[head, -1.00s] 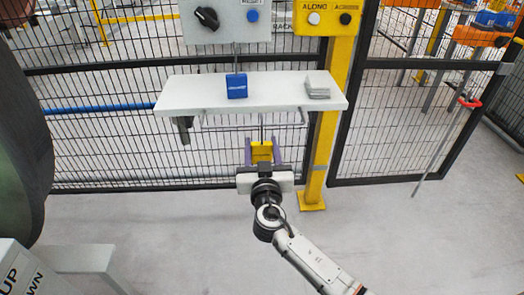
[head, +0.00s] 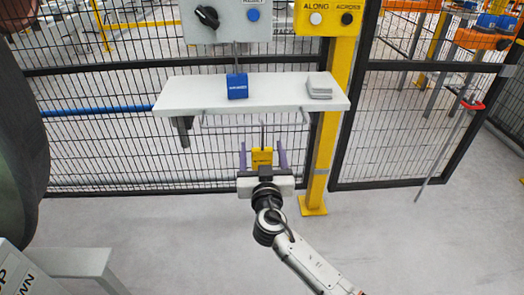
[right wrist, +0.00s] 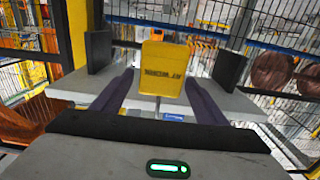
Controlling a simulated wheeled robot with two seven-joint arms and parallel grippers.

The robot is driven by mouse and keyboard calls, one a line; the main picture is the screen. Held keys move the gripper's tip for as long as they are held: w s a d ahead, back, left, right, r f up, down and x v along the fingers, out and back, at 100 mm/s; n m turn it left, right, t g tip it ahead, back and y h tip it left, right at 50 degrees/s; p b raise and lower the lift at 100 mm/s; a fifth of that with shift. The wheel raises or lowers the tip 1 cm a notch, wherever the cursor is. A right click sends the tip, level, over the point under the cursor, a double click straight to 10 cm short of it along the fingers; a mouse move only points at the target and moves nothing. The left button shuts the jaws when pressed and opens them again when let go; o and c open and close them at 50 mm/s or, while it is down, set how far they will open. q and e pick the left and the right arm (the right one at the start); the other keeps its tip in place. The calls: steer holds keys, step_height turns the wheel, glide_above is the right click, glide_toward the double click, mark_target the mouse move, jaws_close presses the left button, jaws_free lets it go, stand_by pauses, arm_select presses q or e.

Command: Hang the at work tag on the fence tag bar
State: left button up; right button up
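The yellow at work tag (head: 261,157) hangs upright by a thin hook at the fence tag bar (head: 230,126), a grey wire rail under the shelf's front edge. The exact contact of hook and rail is too small to tell. In the right wrist view the tag (right wrist: 162,78) shows its lettering upside down. My right gripper (head: 262,150) is open, with one purple finger on each side of the tag. A gap shows between the tag and the fingers. My left gripper is not in view.
A white shelf (head: 195,95) on the mesh fence carries a blue block (head: 237,86) and a stack of grey plates (head: 319,86). A yellow post (head: 322,160) stands right of my gripper. Control boxes sit above. A large dark round part (head: 22,140) is at left. The floor below is clear.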

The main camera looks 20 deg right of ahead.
steer(key=v, duration=0.9)
steer(key=s+d+f+g, duration=0.3)
steer(key=s+f, duration=0.1)
steer(key=s, duration=0.3)
steer(key=s+d+f+n+g+y, duration=0.1)
steer(key=s+d+f+g, duration=0.1)
steer(key=s+f+g, duration=0.4)
steer(key=s+d+f+g, duration=0.1)
steer(key=s+d+f, duration=0.2)
steer(key=s, duration=0.4)
steer(key=s+a+n+g+y, duration=0.4)
steer(key=s+a, duration=0.1)
steer(key=s, duration=0.6)
steer(key=w+a+f+t+y, duration=0.3)
steer(key=w+a+f+t, duration=0.2)
steer(key=a+f, duration=0.15)
arm_select(q)
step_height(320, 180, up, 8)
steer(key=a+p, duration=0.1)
steer(key=p, duration=1.3)
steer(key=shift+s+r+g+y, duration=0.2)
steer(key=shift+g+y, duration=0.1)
arm_select(e)
step_height(320, 180, up, 10)
steer(key=shift+d, duration=0.45)
